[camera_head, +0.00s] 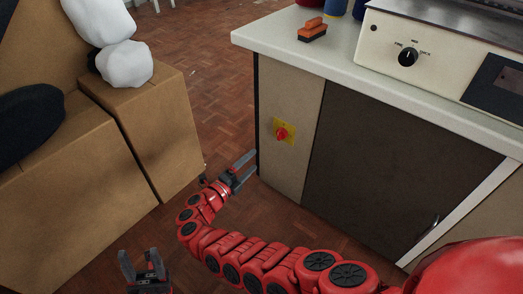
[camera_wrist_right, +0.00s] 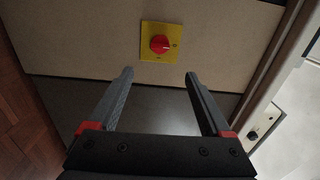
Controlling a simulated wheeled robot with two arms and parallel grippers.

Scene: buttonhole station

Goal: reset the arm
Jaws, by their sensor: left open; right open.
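My right arm (camera_head: 232,258) is red and jointed and reaches in from the lower right, curving up in front of the cabinet. My left gripper (camera_head: 140,254) is open and empty at the bottom left, over the floor.
A cabinet (camera_head: 286,75) with a dark door (camera_head: 385,165) stands at the right, a machine with a black knob (camera_head: 408,57) and an orange brush (camera_head: 312,30) on its top. Cardboard boxes (camera_head: 160,125) with white bags (camera_head: 125,64) stand left. Wooden floor (camera_head: 215,85) lies between.

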